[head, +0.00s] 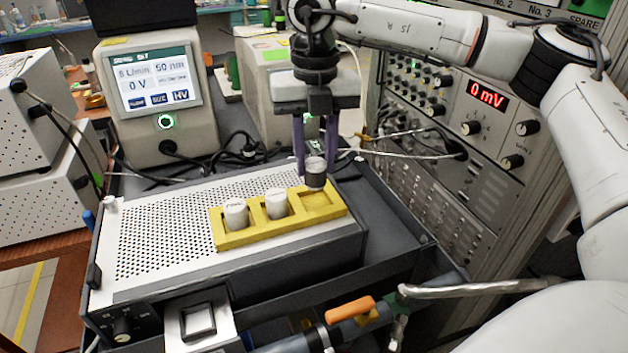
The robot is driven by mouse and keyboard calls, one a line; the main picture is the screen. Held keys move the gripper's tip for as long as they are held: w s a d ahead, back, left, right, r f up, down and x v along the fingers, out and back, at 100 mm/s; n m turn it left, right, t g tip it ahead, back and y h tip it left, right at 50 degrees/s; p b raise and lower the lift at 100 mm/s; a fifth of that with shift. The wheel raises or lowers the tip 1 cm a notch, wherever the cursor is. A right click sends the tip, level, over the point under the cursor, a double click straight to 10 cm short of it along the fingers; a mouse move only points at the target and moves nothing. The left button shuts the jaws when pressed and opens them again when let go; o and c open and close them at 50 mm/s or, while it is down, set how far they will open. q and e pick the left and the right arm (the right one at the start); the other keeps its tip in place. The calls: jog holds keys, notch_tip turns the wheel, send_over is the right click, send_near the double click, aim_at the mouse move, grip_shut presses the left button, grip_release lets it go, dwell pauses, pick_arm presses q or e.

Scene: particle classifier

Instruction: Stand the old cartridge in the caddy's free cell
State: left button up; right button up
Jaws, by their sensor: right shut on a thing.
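The yellow caddy (232,241) lies on the perforated top of a grey instrument. White cartridges stand in its left cell (236,214) and middle cell (276,204); its right cell (322,199) looks free. My right gripper (315,160) points down and is shut on the old cartridge (315,178), a short grey cylinder with a dark lower part. The cartridge is upright at the back of the free cell, overlapping its rear rim in the picture. I cannot tell how far its bottom is above the caddy. My left gripper is not in view.
The perforated instrument top (160,235) left of the caddy is clear. An instrument with a lit screen (155,80) stands behind. A rack with a red "0 mV" display (486,95) stands to the right.

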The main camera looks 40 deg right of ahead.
aim_at(315, 180)
jog(key=shift+f, duration=2.4)
jog(key=shift+f, duration=0.15)
jog(key=o, duration=1.1)
jog(key=shift+c, duration=0.2)
notch_tip(315, 180, up, 12)
jog(key=shift+r, duration=0.2)
